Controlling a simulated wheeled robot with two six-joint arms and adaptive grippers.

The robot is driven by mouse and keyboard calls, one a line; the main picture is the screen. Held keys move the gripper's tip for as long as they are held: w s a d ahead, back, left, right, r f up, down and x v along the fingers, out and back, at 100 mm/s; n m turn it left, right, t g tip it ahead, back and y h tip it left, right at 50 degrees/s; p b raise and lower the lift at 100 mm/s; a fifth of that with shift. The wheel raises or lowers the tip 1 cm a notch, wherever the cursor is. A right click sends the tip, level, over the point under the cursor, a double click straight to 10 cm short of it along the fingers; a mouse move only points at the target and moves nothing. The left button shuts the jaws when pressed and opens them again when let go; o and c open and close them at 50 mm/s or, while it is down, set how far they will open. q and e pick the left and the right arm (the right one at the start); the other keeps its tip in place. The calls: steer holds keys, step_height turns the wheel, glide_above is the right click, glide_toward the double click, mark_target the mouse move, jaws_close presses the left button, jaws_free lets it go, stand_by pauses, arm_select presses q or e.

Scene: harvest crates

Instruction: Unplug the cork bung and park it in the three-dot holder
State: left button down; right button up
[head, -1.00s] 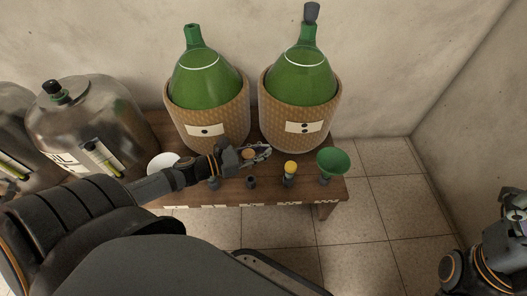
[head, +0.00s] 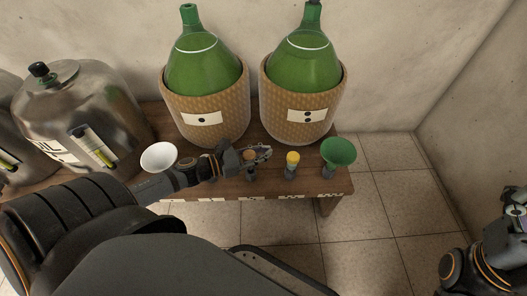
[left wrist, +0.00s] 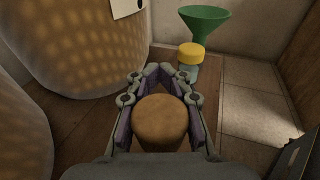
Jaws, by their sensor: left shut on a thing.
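The cork bung (left wrist: 160,122) is a tan cylinder between the fingers of my left gripper (left wrist: 160,80) in the left wrist view. In the head view my left gripper (head: 262,154) is shut on it over the front of the bench. A dark holder (head: 251,174) stands directly below the cork; whether the cork touches it is hidden. Dotted labels (head: 250,197) run along the bench's front edge, too small to read surely. The left green demijohn (head: 204,62) has an open neck. My right gripper (head: 515,212) is at the right edge, its fingers unclear.
Steel tanks (head: 80,115) stand at left. Tiled floor (head: 385,190) is clear at right.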

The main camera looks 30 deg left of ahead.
arm_select(q)
steer(key=shift+p, duration=0.55)
stand_by(1.2)
steer(key=shift+f, duration=0.15)
steer(key=shift+f+b, duration=0.3)
steer(key=shift+b, duration=0.15)
steer(key=shift+f+b, duration=1.4)
steer(key=shift+f, duration=0.4)
steer(key=c, duration=1.1)
jaws_free()
